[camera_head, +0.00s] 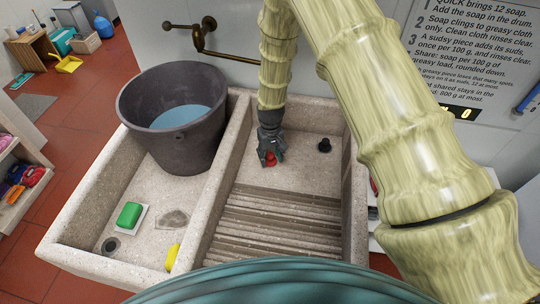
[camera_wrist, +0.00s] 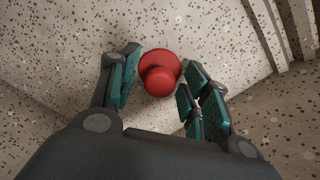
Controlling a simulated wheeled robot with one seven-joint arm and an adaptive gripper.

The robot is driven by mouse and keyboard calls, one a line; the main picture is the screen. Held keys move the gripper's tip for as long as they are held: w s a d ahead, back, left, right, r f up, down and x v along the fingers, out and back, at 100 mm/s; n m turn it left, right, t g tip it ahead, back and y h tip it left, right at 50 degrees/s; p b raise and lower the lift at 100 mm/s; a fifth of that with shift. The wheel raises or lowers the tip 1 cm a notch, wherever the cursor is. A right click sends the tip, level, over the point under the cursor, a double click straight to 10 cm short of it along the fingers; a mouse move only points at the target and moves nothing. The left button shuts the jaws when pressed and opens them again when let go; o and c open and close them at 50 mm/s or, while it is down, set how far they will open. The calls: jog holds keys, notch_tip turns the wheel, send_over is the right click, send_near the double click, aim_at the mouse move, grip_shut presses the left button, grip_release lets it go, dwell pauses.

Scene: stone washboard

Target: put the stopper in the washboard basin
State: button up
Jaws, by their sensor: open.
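A red stopper (camera_head: 269,159), round with a smaller knob on top, is in the back left of the washboard basin (camera_head: 300,178), the right-hand compartment of the stone sink. My gripper (camera_head: 270,150) points down over it and is open. In the wrist view the red stopper (camera_wrist: 160,73) shows between and just beyond the teal finger pads (camera_wrist: 160,90), with a gap on both sides. The ridged washboard (camera_head: 262,225) fills the front.
The left compartment holds a dark bucket of water (camera_head: 175,115), green soap on a white dish (camera_head: 130,215), a yellow piece (camera_head: 173,257) and a drain (camera_head: 110,245). A stone divider (camera_head: 222,175) separates the compartments. A brass tap (camera_head: 207,38) is on the wall behind.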

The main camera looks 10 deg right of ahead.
aim_at(271, 155)
notch_tip(271, 155, up, 12)
jog(key=b, duration=0.3)
jog(key=shift+r, duration=0.15)
dwell(0.4)
